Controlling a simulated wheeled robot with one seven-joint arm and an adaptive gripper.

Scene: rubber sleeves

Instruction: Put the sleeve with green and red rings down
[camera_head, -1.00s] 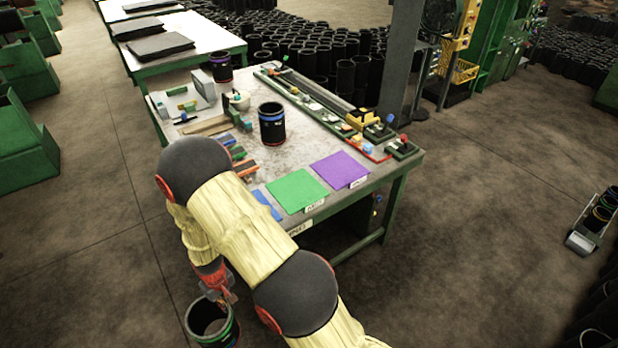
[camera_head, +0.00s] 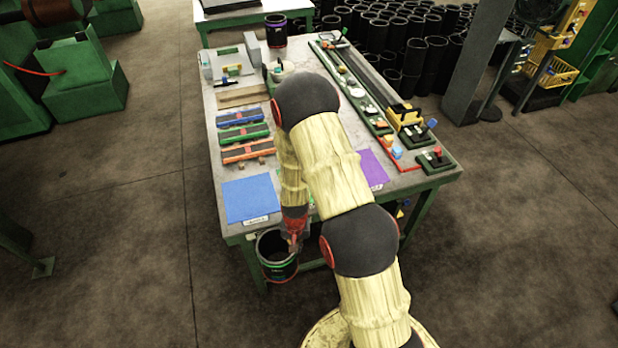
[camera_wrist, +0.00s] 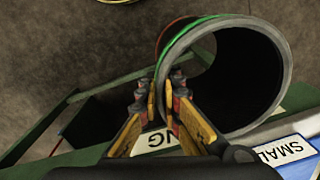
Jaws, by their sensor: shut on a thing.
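The black sleeve (camera_head: 278,268) with a green ring and a red ring is in my gripper (camera_head: 293,243). It hangs at the table's front edge, below the blue mat (camera_head: 250,198) in the head view. In the wrist view my gripper (camera_wrist: 165,108) is shut on the wall at the near rim of the sleeve (camera_wrist: 168,50). The green ring lies by the rim. The sleeve's open end faces the wrist camera. The green mat is almost wholly hidden behind my arm. The purple mat (camera_head: 373,168) shows to the right of my arm.
The table (camera_head: 225,165) holds blue, green and orange-ended bars (camera_head: 245,132) behind the blue mat. A purple-ringed sleeve (camera_head: 276,32) stands at the far end. A long tool rail (camera_head: 360,95) runs along the right side. The blue mat is empty.

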